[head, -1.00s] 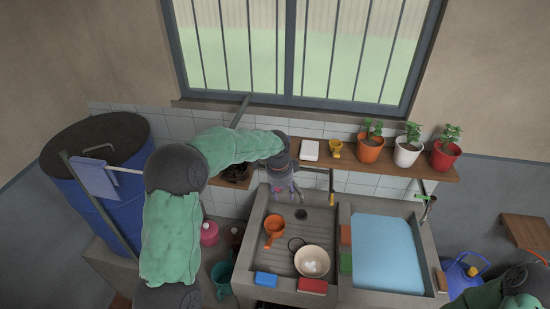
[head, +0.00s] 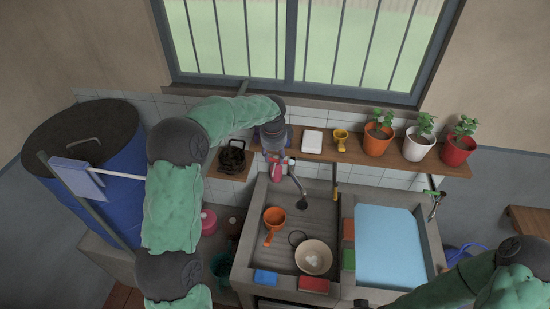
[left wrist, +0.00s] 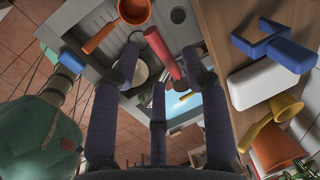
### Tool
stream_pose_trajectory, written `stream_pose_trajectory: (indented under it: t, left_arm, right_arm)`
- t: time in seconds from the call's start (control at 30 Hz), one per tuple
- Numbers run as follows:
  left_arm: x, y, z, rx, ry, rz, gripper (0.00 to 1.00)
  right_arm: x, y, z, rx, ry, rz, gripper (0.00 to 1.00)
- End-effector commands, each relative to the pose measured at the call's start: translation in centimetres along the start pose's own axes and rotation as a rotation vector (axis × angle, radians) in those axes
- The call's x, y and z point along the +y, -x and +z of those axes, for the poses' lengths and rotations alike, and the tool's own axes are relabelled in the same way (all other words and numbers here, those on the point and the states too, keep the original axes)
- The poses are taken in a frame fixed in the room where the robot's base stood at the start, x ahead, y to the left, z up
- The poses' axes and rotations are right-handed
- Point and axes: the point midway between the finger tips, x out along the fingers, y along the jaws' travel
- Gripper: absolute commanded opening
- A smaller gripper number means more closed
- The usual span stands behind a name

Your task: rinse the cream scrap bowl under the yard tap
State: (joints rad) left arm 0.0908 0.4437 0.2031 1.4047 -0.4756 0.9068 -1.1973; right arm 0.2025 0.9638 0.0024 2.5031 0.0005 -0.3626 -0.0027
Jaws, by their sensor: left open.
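The cream bowl (head: 313,257) sits upright in the left sink basin (head: 261,237), with pale bits inside. A grey tap spout (head: 297,186) reaches over the back of that basin. My left gripper (head: 276,160) is at the back wall by the tap, away from the bowl. It is open, with a red bar (left wrist: 161,52) showing between its fingers in the left wrist view, apparently the tap's handle; contact cannot be told. My right arm comes in at the lower right; a dark part (head: 365,303) at the bottom edge may be its gripper, mostly cut off.
An orange dipper (head: 274,217) lies left of the bowl. Blue (head: 265,277) and red (head: 314,285) blocks sit on the front rim. The right basin holds blue water (head: 388,245). A shelf (head: 344,157) with potted plants (head: 378,137) runs along the back.

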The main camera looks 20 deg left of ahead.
Motion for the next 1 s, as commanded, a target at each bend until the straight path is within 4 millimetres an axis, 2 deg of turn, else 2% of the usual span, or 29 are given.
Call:
stream_pose_trajectory:
  t: [0.2,0.57,0.63,0.73,0.77,1.0]
  left_arm:
    - [0.1,-2.3,0.0,0.0,0.002,0.002,0.46]
    - [0.0,-2.8,0.0,0.0,0.001,0.0,0.46]
    - [0.0,-2.8,0.0,0.0,0.001,0.0,0.32]
    - [0.0,-2.8,0.0,0.0,0.001,0.0,0.03]
    - [0.0,-2.8,0.0,0.0,0.001,0.0,0.0]
    - [0.1,-2.8,0.0,-0.002,0.011,0.0,0.0]
  right_arm:
    - [-0.1,0.1,0.0,0.0,0.0,0.0,0.0]
    - [-0.1,0.2,0.0,0.0,0.0,0.0,0.0]
    - [-0.1,0.2,0.0,0.0,0.0,0.0,0.0]
    - [-0.1,0.2,0.0,0.0,0.0,0.0,0.0]
    - [-0.1,0.2,0.0,0.0,0.0,0.0,0.0]
    - [0.0,0.1,0.0,0.0,0.0,0.0,0.0]
